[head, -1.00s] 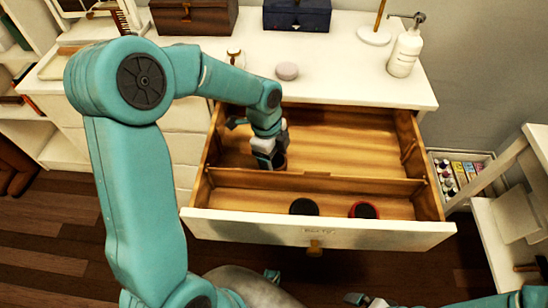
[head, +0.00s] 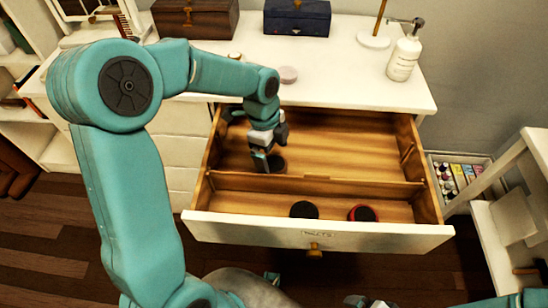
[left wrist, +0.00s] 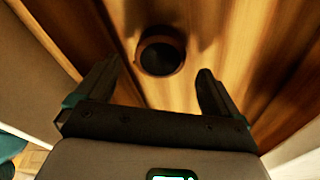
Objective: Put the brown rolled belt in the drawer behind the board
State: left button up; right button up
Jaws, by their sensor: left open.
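The brown rolled belt (head: 278,164) lies on the drawer floor in the compartment behind the divider board (head: 320,184), near its left end. In the left wrist view the belt (left wrist: 162,52) is a round roll with a dark top and brown rim. My left gripper (head: 264,158) is just above and left of it in the head view. In the wrist view its two fingers (left wrist: 163,72) are spread and empty, with the roll beyond the gap between them. My right gripper (head: 366,301) shows only partly at the bottom edge; its jaws are unclear.
The open drawer's front compartment holds a black roll (head: 304,210) and a red-and-black roll (head: 362,213). The rest of the back compartment is clear. On the dresser top (head: 345,80) stand a brown box (head: 195,18), a blue box (head: 297,17) and a pump bottle (head: 404,56).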

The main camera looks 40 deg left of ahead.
pick_arm(q)
notch_tip(320, 180, up, 8)
jog(key=a+p, duration=0.1)
jog(key=shift+s, duration=0.15)
dwell(0.5)
